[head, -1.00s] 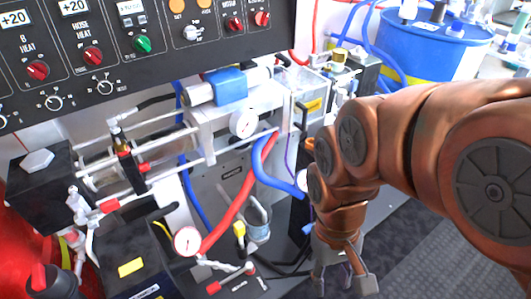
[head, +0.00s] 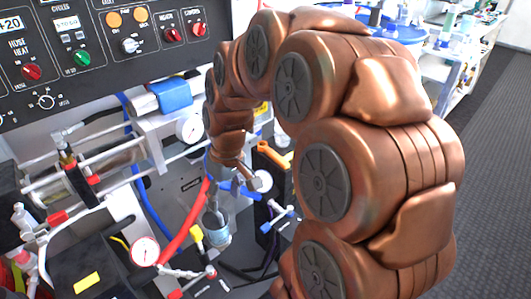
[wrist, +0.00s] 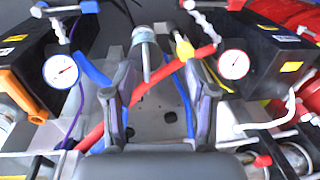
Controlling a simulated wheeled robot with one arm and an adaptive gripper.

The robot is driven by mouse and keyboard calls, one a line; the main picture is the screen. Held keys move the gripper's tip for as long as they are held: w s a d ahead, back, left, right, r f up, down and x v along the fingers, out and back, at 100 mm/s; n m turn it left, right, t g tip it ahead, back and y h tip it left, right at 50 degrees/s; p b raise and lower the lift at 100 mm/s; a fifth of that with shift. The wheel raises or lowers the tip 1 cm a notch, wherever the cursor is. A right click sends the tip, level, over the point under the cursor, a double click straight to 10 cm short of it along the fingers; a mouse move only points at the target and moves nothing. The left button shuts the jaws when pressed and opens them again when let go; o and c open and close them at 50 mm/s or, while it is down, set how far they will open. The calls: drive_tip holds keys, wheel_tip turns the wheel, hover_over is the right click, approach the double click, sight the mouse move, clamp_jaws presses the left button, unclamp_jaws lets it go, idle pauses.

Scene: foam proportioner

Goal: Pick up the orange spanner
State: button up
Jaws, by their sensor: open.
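An orange piece (head: 272,154), which looks like the spanner, lies on a dark box to the right of my gripper in the head view. An orange piece also shows at the left edge of the wrist view (wrist: 14,92), on a black block and partly cut off by the frame. My gripper (head: 236,182) points down in front of the machine, left of the orange piece and apart from it. In the wrist view my gripper (wrist: 160,98) has its two fingers spread, with nothing held between them.
A red hose (wrist: 110,118) and a blue hose (wrist: 90,70) run close behind the fingers. Pressure gauges (head: 145,251) and the control panel (head: 90,55) crowd the left. Open floor (head: 490,190) lies at the right.

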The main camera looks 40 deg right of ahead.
drive_tip(key=w+d+f+t, duration=0.1)
drive_tip(key=w+d, duration=0.3)
drive_tip(key=d, duration=0.3)
drive_tip(key=w+d+t, duration=0.1)
drive_tip(key=w+d, duration=0.3)
drive_tip(key=d, duration=0.3)
drive_tip(key=m+t+h+b, duration=0.1)
drive_tip(key=m+t+h, duration=0.1)
approach(273, 152)
drive_tip(key=shift+w+f, duration=0.2)
drive_tip(key=shift+f, duration=0.45)
drive_tip(key=shift+d+f, duration=0.25)
drive_tip(key=shift+f, duration=0.05)
drive_tip(key=shift+w+a+x, duration=0.1)
drive_tip(key=shift+a+x, duration=0.05)
drive_tip(key=shift+x, duration=1.65)
drive_tip(key=shift+w+a+x, duration=0.15)
drive_tip(key=shift+x, duration=1.65)
drive_tip(key=shift+r, duration=0.1)
clamp_jaws()
